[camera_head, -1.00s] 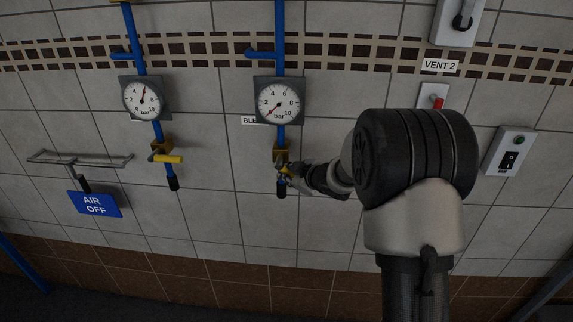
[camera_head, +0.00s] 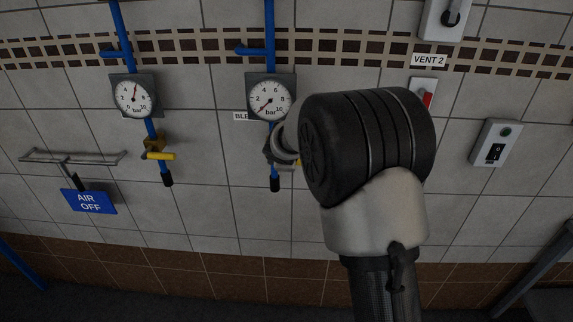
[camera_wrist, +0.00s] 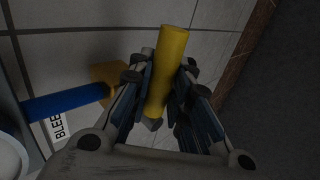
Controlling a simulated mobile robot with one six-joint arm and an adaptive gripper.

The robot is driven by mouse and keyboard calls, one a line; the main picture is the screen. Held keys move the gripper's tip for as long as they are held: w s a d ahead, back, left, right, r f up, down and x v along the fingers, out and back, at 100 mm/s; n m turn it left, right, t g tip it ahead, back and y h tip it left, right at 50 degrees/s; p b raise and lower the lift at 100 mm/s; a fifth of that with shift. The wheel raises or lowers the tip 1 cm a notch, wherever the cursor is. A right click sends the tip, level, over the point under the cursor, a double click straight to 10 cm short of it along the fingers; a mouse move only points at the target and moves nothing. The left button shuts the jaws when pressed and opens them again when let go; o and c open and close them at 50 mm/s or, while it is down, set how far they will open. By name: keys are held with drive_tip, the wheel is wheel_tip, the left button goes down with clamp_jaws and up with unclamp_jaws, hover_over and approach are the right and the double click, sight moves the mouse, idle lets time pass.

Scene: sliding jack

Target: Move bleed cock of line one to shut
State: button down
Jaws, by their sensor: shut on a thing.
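The yellow lever (camera_wrist: 174,42) of the right-hand bleed cock is between the fingers of my gripper (camera_wrist: 164,70), which is shut on it. In the wrist view the lever lies roughly crosswise to its blue pipe (camera_wrist: 65,103), with the brass cock body (camera_wrist: 108,76) partly hidden behind a finger. The "BLEED" label (camera_wrist: 59,128) is cut off, so the line number is unreadable.
Gauges hang above the cocks, a left one (camera_head: 134,96) and a right one (camera_head: 270,98), the latter close to my arm. A blue "AIR OFF" sign (camera_head: 88,201) hangs at left. A "VENT 2" red switch (camera_head: 428,98) and a switch box (camera_head: 495,143) are at right.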

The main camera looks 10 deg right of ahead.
drive_tip(key=shift+r, duration=0.1)
idle(0.5)
drive_tip(key=c, duration=1.7)
unclamp_jaws()
drive_tip(key=v, duration=1.2)
drive_tip(key=shift+a, duration=0.15)
